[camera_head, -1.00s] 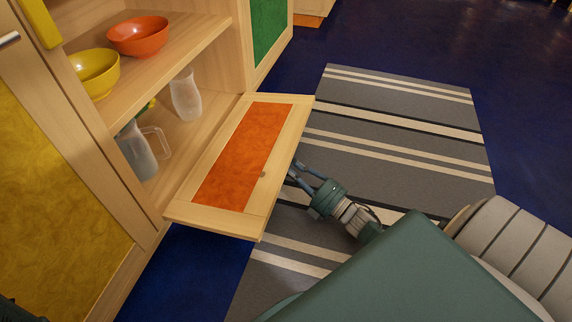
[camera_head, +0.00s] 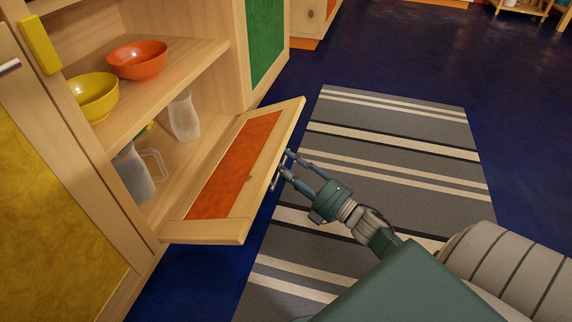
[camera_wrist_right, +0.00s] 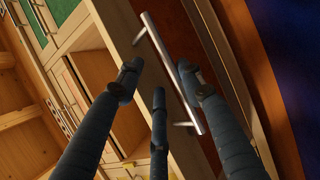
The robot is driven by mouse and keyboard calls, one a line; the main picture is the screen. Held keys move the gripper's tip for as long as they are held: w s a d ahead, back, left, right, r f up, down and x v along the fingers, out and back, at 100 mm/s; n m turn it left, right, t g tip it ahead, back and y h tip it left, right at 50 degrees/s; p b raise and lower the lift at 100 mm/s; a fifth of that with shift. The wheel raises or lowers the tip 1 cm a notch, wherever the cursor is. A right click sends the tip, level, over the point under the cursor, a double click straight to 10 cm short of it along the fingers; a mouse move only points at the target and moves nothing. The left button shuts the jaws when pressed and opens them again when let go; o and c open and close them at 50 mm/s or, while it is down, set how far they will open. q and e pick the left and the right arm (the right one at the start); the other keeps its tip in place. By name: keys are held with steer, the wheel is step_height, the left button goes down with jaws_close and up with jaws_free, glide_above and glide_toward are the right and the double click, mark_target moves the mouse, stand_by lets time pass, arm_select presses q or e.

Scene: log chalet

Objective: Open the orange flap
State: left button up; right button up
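The orange flap (camera_head: 233,165) is a wooden-framed door on the low cabinet. It leans outward from its bottom edge, partly lowered, with the shelf space behind it exposed. Its outer face and metal bar handle (camera_wrist_right: 172,70) show in the right wrist view. My right gripper (camera_head: 286,164) is just outside the flap, by the handle. In the wrist view its three fingers are spread, with the bar between them; firm contact cannot be made out. My left gripper is not in view.
Above the flap, a shelf (camera_head: 170,85) holds a yellow bowl (camera_head: 92,97) and an orange bowl (camera_head: 137,60). Behind the flap stand a jug (camera_head: 133,175) and a pale vase (camera_head: 184,118). A striped rug (camera_head: 400,130) covers the floor to the right.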

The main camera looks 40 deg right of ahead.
steer(key=shift+r, duration=0.5)
